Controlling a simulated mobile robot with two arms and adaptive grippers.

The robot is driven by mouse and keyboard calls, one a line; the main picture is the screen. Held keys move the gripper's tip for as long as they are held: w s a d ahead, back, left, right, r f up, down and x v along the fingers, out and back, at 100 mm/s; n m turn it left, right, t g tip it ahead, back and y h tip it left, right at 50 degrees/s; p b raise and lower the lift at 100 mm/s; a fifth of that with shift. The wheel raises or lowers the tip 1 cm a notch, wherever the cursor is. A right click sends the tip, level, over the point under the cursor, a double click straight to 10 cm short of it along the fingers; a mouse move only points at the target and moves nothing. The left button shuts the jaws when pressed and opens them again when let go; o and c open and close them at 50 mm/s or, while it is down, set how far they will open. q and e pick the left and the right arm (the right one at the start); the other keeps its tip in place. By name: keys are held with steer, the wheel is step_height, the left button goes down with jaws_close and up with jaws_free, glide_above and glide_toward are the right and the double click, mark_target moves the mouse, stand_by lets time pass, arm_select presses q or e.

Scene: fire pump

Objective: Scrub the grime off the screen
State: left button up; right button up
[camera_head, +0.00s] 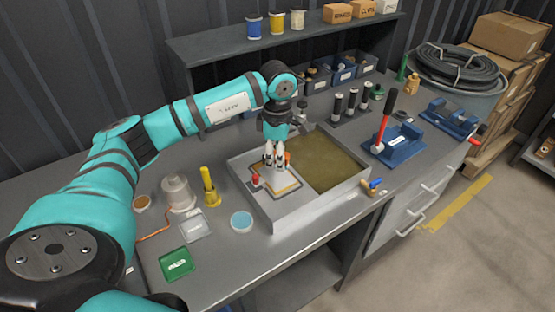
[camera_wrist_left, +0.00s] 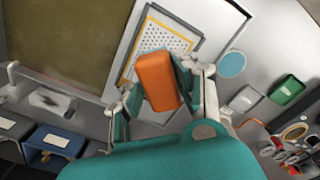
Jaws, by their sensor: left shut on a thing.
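My left gripper (camera_head: 275,163) is over the left part of a grey basin (camera_head: 300,222) and points down. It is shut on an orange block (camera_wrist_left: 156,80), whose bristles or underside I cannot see. The block shows only as a small orange patch (camera_head: 287,158) beside the fingers in the head view. The screen (camera_wrist_left: 160,40) is a pale, dotted panel with a yellow-orange border, lying below the block; it also shows in the head view (camera_head: 281,190). The block and gripper hide part of it. I cannot tell whether the block touches it, or how much grime is there.
Murky brown liquid (camera_head: 328,163) fills the basin's right part. A small red-topped item (camera_head: 256,180) is left of the fingers. A blue round dish (camera_head: 242,221), a yellow tool (camera_head: 209,187) and a green tray (camera_head: 178,263) stand left. A blue vise-like device (camera_head: 397,147) stands right.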

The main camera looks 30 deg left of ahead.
arm_select(q)
steer(key=shift+r, duration=0.35)
steer(key=shift+r, duration=0.1)
steer(key=shift+r+p, duration=0.85)
steer(key=shift+r, duration=0.6)
